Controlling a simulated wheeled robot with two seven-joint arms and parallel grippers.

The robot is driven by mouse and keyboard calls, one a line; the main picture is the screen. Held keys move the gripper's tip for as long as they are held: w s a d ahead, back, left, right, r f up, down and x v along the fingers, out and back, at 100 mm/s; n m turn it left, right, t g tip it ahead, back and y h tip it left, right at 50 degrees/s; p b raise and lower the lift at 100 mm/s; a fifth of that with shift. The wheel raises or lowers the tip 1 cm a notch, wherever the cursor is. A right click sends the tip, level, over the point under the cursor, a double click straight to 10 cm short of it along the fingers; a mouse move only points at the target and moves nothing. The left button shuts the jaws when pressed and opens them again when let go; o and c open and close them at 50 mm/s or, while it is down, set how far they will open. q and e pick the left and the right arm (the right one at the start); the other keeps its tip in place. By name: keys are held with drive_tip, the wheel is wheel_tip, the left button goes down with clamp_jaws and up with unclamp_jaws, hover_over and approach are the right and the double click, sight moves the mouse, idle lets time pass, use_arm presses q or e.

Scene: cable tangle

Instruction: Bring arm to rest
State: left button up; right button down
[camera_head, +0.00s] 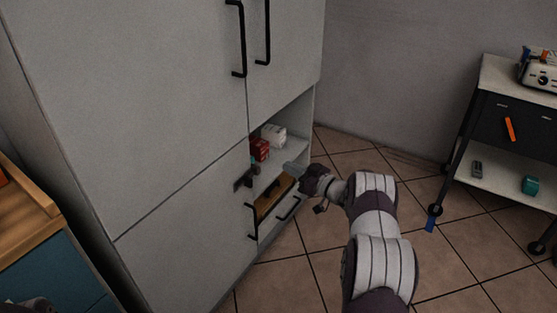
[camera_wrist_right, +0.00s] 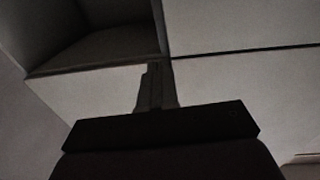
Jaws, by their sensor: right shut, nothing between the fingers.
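My right arm reaches forward from the bottom of the head view. My right gripper (camera_head: 294,169) is at the front of the open lower section of the tall grey cabinet (camera_head: 170,120). Its fingers are closed together with nothing between them. In the right wrist view the shut fingers (camera_wrist_right: 156,86) point at pale panels and a dark open compartment (camera_wrist_right: 95,45). I cannot tell whether the gripper touches the cabinet. My left gripper does not show.
The open section holds a red item (camera_head: 260,150), a white item (camera_head: 275,135) and a brown item (camera_head: 275,195). Black handles (camera_head: 237,40) stick out from the cabinet doors. A wheeled cart (camera_head: 515,185) stands at right. A wooden-topped unit (camera_head: 40,225) is at left. Tiled floor between is mostly clear.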

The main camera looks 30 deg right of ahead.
drive_tip(key=shift+s+d+f, duration=0.1)
drive_tip(key=shift+s+d, duration=0.05)
drive_tip(key=shift+s, duration=0.25)
drive_tip(key=s+d+f+m+g+h, duration=0.5)
drive_tip(key=s+f+g+h, duration=0.15)
drive_tip(key=f+h, duration=0.35)
drive_tip(key=s+a+r+g+y, duration=0.1)
drive_tip(key=s+a+r+g, duration=0.2)
drive_tip(key=s+a, duration=0.55)
drive_tip(key=s+a+r+m+g+y, duration=0.1)
drive_tip(key=s+a+r+g, duration=0.25)
drive_tip(key=s+a, duration=0.5)
drive_tip(key=s+a+r+g, duration=0.3)
drive_tip(key=s+a, duration=0.3)
drive_tip(key=s, duration=0.4)
wheel_tip(320, 180, up, 34)
drive_tip(key=a+n+t+p, duration=0.1)
drive_tip(key=a+p, duration=0.2)
drive_tip(key=p, duration=2.8)
drive_tip(key=shift+r+p, duration=0.15)
drive_tip(key=shift+p, duration=0.15)
